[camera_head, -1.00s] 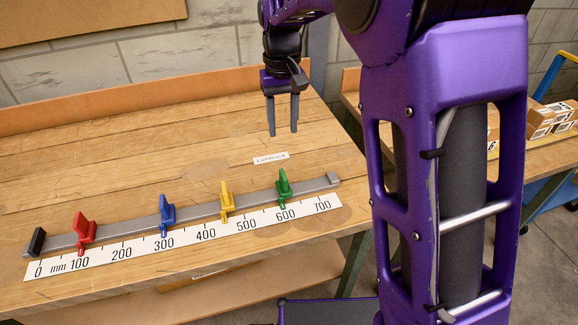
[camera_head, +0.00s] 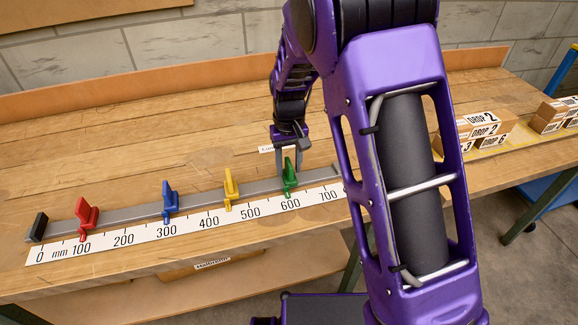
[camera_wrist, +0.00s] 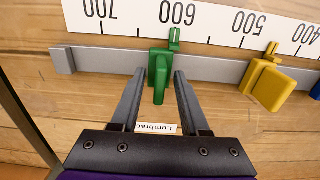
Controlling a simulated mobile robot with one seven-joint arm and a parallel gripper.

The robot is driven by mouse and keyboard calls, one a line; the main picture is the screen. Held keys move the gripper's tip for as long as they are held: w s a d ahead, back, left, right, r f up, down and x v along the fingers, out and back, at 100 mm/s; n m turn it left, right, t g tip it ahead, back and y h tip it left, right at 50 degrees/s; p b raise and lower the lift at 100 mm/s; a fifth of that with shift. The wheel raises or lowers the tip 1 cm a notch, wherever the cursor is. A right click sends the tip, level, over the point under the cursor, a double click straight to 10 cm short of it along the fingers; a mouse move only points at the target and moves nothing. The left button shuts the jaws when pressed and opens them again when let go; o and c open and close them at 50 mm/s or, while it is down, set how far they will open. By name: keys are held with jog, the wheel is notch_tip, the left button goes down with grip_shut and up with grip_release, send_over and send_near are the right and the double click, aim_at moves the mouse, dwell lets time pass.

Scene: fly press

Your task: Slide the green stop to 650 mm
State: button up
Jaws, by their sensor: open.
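The green stop (camera_head: 290,177) sits on the grey rail (camera_head: 205,198). Its pointer is at about the 600 mark of the white scale (camera_head: 200,224). In the wrist view the green stop (camera_wrist: 159,72) has its pointer just by the 600 mark on the scale (camera_wrist: 225,22). My gripper (camera_head: 288,172) is low over the rail at the green stop. In the wrist view my open gripper (camera_wrist: 160,75) has one finger on each side of the stop's handle, with visible gaps.
On the same rail are a yellow stop (camera_head: 229,186) near 450, a blue stop (camera_head: 169,200) near 300 and a red stop (camera_head: 86,217) near 100. The rail right of the green stop is clear up to its end. Labelled boxes (camera_head: 484,127) stand on the right bench.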

jog(key=shift+f, duration=0.1)
grip_shut()
dwell(1.4)
